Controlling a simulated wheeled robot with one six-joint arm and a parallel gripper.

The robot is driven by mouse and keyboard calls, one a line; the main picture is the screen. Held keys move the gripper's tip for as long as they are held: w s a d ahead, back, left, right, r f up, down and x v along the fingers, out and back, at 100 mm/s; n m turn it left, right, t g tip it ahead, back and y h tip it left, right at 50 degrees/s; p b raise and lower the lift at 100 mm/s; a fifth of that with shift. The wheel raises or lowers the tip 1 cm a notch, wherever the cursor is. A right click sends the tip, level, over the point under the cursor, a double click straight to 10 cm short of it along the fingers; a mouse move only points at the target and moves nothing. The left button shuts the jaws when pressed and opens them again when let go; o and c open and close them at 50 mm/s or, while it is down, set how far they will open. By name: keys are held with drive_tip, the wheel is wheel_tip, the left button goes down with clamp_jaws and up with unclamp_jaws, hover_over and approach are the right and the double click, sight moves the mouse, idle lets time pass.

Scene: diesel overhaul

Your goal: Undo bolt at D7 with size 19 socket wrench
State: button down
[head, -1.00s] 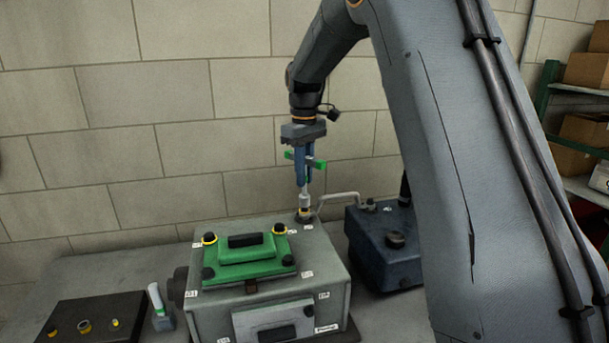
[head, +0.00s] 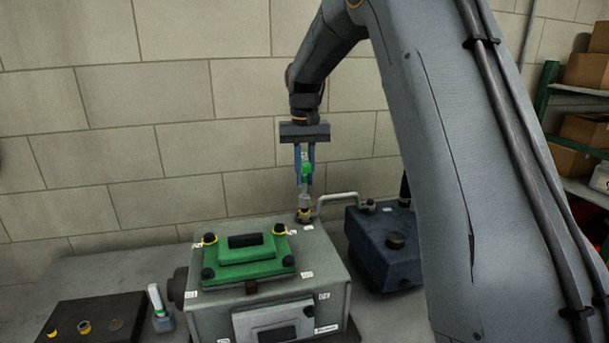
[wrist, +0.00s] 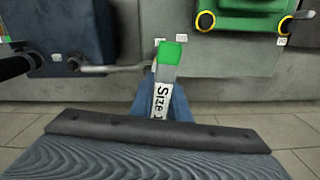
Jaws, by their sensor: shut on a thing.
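My gripper (head: 304,178) is shut on a socket wrench (head: 305,200) with a green handle end, above the back right corner of the grey engine block (head: 325,262). The wrench stands upright, its socket down over a bolt position with a yellow ring (head: 303,217). The socket hides the bolt itself, and I cannot read its label. In the wrist view the wrench (wrist: 170,55) shows a green end and a white label reading "Size 1", with the rest cut off, between the blue fingers (wrist: 162,103).
A green cover (head: 246,257) with yellow-ringed and dark bolts sits on the block. A curved pipe (head: 336,197) runs beside the wrench to a dark blue unit (head: 385,255). A black tray (head: 70,318) and a second green-and-white tool (head: 157,300) stand at left.

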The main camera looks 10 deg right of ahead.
drive_tip(key=m, duration=1.7)
drive_tip(key=shift+m, duration=2.6)
drive_tip(key=shift+f, duration=0.1)
